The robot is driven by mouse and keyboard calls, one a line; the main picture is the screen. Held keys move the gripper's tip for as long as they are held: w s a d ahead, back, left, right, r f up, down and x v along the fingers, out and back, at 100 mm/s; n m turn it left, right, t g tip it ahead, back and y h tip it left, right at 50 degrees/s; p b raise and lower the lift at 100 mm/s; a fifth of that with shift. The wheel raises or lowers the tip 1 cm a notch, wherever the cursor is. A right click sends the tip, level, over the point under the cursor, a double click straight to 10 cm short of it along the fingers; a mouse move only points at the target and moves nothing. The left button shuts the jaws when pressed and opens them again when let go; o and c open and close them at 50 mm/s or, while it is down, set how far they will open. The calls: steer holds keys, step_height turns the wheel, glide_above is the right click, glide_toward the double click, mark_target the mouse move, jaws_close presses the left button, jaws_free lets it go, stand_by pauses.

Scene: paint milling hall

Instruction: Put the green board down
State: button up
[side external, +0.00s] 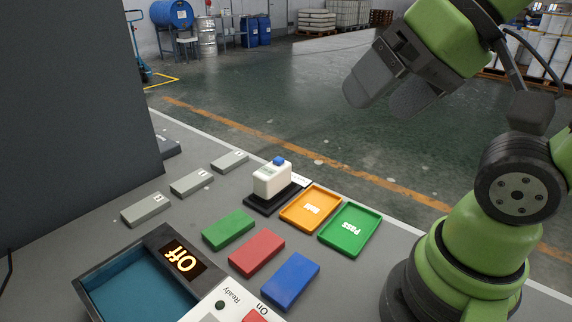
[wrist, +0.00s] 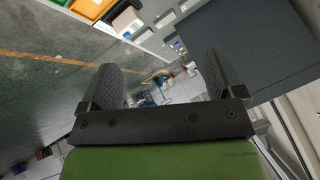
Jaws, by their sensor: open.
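The green board (side external: 228,230) lies flat on the grey table, at the left end of a row with a red board (side external: 257,252) and a blue board (side external: 290,281). Nothing holds it. My gripper (side external: 389,92) is raised high above and beyond the table's far right side, well apart from the boards. In the wrist view my gripper (wrist: 166,85) has its two fingers wide apart with nothing between them. The green board cannot be made out in the wrist view.
An orange tray (side external: 325,203) and a green "Pass" tray (side external: 336,243) sit right of a white device (side external: 272,181) on a black base. Several grey blocks (side external: 191,182) lie at the left. A blue-lined bin (side external: 108,305) with an "Off" display is in front. A dark panel (side external: 70,100) stands left.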

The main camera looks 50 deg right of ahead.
steer(key=m+g+h, duration=0.2)
steer(key=m+g, duration=0.5)
steer(key=m, duration=0.8)
glide_above(228, 226)
steer(key=f, duration=2.5)
steer(key=shift+w+a+f, duration=0.15)
steer(key=shift+a, duration=0.1)
steer(key=f, duration=0.5)
steer(key=shift+d+f, duration=0.3)
steer(key=shift+f, duration=0.1)
